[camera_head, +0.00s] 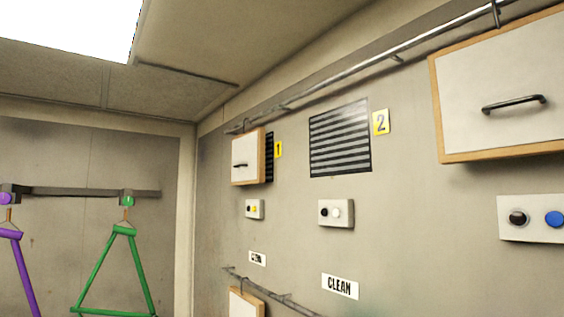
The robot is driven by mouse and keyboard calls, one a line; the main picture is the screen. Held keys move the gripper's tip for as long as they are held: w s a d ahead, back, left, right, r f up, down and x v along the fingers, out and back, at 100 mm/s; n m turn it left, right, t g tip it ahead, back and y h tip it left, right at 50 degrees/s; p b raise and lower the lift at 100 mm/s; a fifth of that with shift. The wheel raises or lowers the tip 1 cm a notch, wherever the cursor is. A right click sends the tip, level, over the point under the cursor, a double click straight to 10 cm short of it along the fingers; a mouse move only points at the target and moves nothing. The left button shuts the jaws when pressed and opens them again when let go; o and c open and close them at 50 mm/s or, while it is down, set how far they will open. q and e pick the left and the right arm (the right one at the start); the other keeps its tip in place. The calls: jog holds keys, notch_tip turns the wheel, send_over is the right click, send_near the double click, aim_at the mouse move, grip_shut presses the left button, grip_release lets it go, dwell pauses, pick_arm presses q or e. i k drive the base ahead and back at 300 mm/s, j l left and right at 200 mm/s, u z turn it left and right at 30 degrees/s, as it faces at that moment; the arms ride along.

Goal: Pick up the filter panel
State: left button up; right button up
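Three white panels with light wood frames show along the right wall, and I cannot tell which is the filter panel meant. A large panel (485,70) with a black bar handle is at the upper right, cut off by the picture edge. A smaller-looking panel (243,171) with a black handle is farther along the wall, partly in front of the dark grille by the yellow "1" label. A third panel (243,304) shows only its top at the bottom edge. Neither of my grippers is in view.
A slatted grille (340,138) is uncovered beside the yellow "2" label (381,122). Button boxes (336,213) and "CLEAN" signs (340,286) are below. A metal rail (400,48) runs above. Purple (20,265) and green (113,270) frames hang from a bar at left.

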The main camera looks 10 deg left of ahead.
aim_at(248, 153)
jog(key=i+j+z, duration=0.2)
jog(key=i+j, duration=0.15)
jog(key=j, duration=0.25)
jog(key=i+j+z, duration=0.15)
jog(key=j, duration=0.2)
jog(key=i+j+z, duration=0.1)
jog(key=j, duration=0.25)
jog(key=i+j+z, duration=0.1)
jog(key=i+j, duration=0.15)
jog(key=i+j+z, duration=0.1)
jog(key=j, duration=0.35)
